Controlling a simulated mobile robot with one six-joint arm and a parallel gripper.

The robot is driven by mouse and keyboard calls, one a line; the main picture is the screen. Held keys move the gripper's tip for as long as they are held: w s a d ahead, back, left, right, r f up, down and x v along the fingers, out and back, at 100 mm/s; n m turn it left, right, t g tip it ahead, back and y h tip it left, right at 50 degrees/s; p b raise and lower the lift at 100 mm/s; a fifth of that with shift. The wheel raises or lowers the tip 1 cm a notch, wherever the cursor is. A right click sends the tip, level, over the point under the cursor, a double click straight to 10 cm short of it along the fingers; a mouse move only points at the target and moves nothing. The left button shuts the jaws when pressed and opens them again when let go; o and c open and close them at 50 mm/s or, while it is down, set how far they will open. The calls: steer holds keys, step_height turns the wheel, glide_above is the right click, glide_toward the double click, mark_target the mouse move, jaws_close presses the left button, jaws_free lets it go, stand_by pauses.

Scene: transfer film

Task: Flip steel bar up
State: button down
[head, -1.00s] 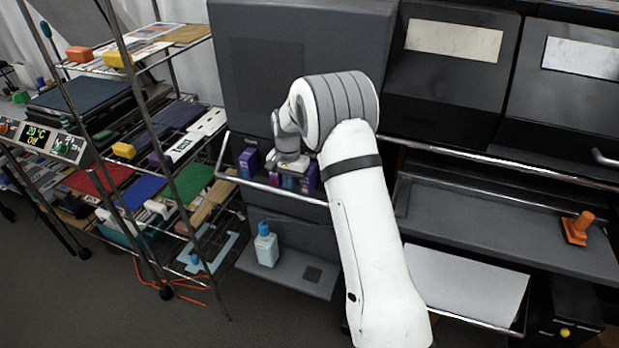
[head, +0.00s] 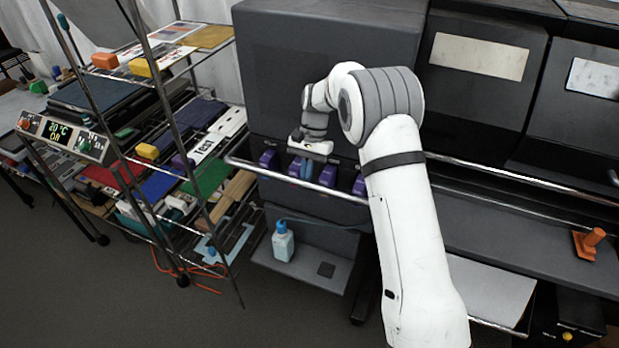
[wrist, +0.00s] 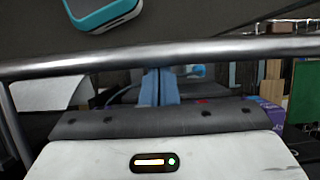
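The steel bar (head: 335,192) runs across the front of the dark machine, roughly level, with my arm passing over its right part. In the wrist view the steel bar (wrist: 230,50) crosses the whole picture. My gripper (head: 301,170) is at the machine front, just above and behind the bar in the head view. In the wrist view my gripper's (wrist: 162,72) two blue fingers lie side by side, their tips at the bar's lower edge. They look shut with nothing between them. I cannot tell whether they touch the bar.
Several purple units (head: 328,175) sit in the machine front behind the bar. A bottle (head: 283,242) stands on the lower ledge (head: 325,270). A loaded wire rack (head: 150,150) is close on the left. An orange handle (head: 589,243) is at right. Floor is free at lower left.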

steer(key=shift+p+v, duration=0.45)
steer(key=shift+v, duration=0.9)
steer(key=shift+s, duration=0.15)
stand_by(0.4)
step_height(320, 180, up, 10)
steer(key=b, duration=0.1)
steer(key=shift+b, duration=0.3)
steer(key=shift+s+r, duration=0.1)
stand_by(0.3)
